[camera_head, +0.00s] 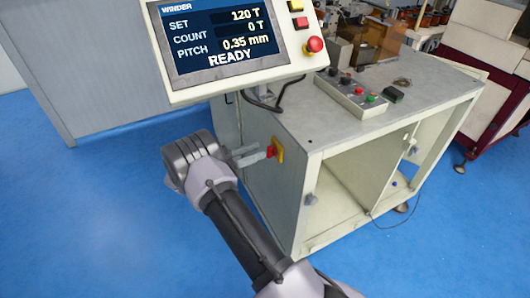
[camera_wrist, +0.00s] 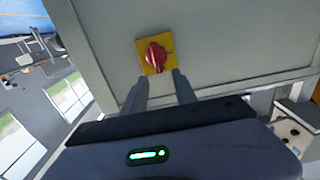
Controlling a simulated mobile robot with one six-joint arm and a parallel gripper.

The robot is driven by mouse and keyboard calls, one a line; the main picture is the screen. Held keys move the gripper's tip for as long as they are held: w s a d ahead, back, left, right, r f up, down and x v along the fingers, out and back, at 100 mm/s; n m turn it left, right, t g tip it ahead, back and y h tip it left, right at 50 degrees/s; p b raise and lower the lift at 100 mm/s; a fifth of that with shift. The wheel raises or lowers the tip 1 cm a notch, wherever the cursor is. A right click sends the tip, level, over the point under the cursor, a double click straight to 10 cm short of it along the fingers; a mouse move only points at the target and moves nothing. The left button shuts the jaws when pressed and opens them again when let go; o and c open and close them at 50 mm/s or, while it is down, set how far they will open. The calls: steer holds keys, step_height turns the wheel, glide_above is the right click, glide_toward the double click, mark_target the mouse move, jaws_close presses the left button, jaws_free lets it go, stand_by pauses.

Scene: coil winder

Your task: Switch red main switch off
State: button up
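The red main switch (camera_wrist: 156,57) is a red rotary knob on a yellow square plate (camera_wrist: 167,42), fixed to the side panel of the winder cabinet. In the head view the red knob (camera_head: 270,151) and the yellow plate (camera_head: 279,149) show on the cabinet's left side. My gripper (camera_head: 262,154) points at the switch from the left. In the wrist view my gripper (camera_wrist: 160,76) has its two fingers apart, with nothing between them. The fingertips are close to the plate's lower edge; whether they touch it I cannot tell.
The winder cabinet (camera_head: 290,190) has an open front with a door ajar. A display panel (camera_head: 235,40) reading READY, with a red emergency button (camera_head: 314,45), overhangs above my gripper. A control box (camera_head: 350,96) stands on the top. Blue floor (camera_head: 110,220) is clear at left.

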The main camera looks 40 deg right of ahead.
mark_target(271, 152)
steer(key=x, duration=0.4)
steer(key=shift+b, duration=0.35)
jaws_close()
steer(key=shift+s, duration=0.1)
